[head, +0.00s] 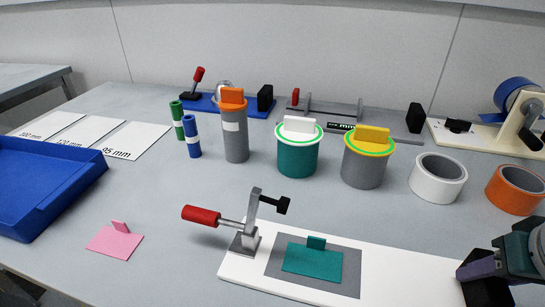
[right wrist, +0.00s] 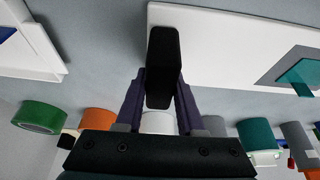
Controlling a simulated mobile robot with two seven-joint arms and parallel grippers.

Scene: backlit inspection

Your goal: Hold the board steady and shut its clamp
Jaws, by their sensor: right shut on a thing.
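The white board (head: 390,268) lies along the front of the table. Its toggle clamp (head: 250,238) stands at the left end, with the red handle (head: 201,215) pointing left and its arm with a black tip raised clear of the board. A teal piece with an upright tab (head: 312,262) lies on the board's grey pad (head: 350,258). My right gripper (head: 478,268) is shut on the black block (head: 487,290) at the board's right end. In the right wrist view the block (right wrist: 163,60) sits between the purple fingers. My left gripper is out of view.
Behind the board stand a grey cylinder (head: 236,145) with an orange tab, a teal pot (head: 297,158), a grey pot (head: 363,170) and white (head: 438,180) and orange (head: 514,190) rolls. A pink tabbed card (head: 115,244) and blue tray (head: 45,185) lie left. Table around the red handle is clear.

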